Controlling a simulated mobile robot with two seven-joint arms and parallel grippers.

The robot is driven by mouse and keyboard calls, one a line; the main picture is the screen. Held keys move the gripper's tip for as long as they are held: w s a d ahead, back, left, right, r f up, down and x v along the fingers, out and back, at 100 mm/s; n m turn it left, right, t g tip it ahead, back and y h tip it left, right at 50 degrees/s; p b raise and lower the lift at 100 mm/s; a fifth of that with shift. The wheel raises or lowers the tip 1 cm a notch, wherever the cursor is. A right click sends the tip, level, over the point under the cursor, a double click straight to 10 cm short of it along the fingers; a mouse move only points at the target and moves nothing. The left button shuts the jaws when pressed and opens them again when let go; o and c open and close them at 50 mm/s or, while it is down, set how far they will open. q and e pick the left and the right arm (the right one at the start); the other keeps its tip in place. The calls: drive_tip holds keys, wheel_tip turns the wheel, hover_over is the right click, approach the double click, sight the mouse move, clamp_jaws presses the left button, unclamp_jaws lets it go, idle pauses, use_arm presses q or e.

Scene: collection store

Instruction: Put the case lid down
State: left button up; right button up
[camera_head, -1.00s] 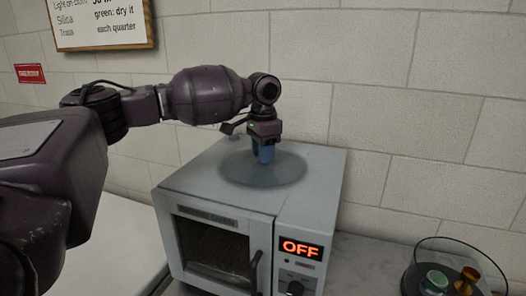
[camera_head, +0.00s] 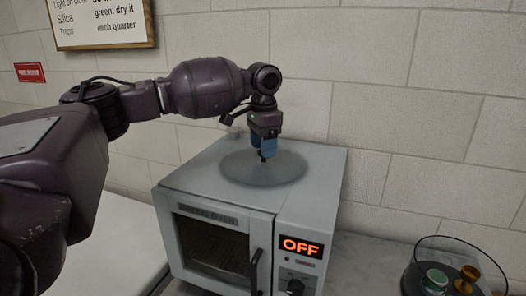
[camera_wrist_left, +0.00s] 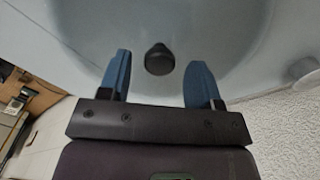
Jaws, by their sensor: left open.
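The case lid (camera_head: 285,172), a round see-through disc, lies flat on top of the grey oven. Its small dark knob (camera_head: 264,157) stands up in the middle and shows in the left wrist view (camera_wrist_left: 159,60). My left gripper (camera_head: 263,151) points down over the lid with its blue fingers at the knob. In the left wrist view its fingers (camera_wrist_left: 159,72) are apart, with the knob seen between them and a gap on both sides. My right gripper is not in view.
The drying oven (camera_head: 225,205) has a lit OFF display (camera_head: 301,247) and a closed front door. At the right, a round glass-walled case (camera_head: 458,262) holds a green-topped item (camera_head: 436,278) and an amber item (camera_head: 467,279). A pale block wall stands close behind.

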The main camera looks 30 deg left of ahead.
use_arm(q)
wheel_tip(320, 180, up, 10)
drive_tip(key=shift+r+b, duration=0.15)
drive_tip(key=shift+b, duration=0.25)
idle(0.5)
